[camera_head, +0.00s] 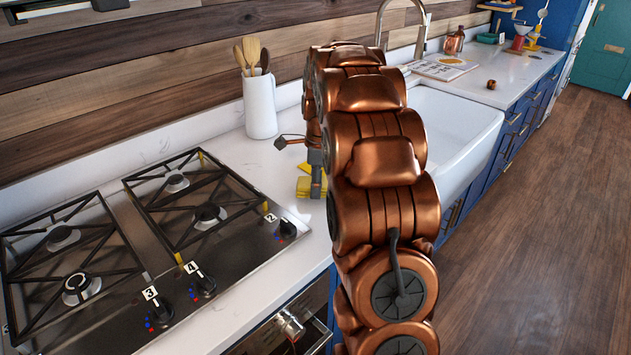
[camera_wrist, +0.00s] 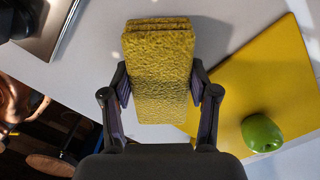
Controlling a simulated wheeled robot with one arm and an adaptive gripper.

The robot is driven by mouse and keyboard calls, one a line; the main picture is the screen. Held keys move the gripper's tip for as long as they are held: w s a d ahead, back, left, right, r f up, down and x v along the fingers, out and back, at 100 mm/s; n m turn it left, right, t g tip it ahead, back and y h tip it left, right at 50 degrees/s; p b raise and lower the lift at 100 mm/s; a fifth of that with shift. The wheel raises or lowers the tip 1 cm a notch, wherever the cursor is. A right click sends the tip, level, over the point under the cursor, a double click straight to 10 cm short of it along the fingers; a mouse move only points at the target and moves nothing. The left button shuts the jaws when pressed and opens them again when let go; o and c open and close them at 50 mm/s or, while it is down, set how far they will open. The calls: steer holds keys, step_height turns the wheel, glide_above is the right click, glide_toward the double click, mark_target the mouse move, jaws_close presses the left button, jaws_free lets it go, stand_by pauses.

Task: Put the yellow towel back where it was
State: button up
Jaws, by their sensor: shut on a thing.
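The yellow towel (camera_wrist: 160,75) is a folded, thick, rough-textured strip. In the wrist view it sits between the two fingers of my gripper (camera_wrist: 160,95), which is shut on it at both sides. In the head view a bit of the towel (camera_head: 303,187) shows beside my dark gripper (camera_head: 317,180), over the white counter between the stove and the sink. My arm hides much of this area. Whether the towel touches the counter is unclear.
A flat yellow board or mat (camera_wrist: 245,75) lies close on the right in the wrist view, with a green apple-like fruit (camera_wrist: 262,133) on it. The stove (camera_head: 150,240) is left, a white utensil jug (camera_head: 260,105) behind, the white sink (camera_head: 455,125) right.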

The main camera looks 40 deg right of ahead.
steer(key=shift+f, duration=0.2)
steer(key=o, duration=1.2)
steer(key=r, duration=0.4)
steer(key=r+b, duration=0.1)
steer(key=r, duration=0.7)
steer(key=shift+s+d+r+b, duration=0.15)
steer(key=shift+d+r+b, duration=0.05)
steer(key=shift+d+b, duration=0.2)
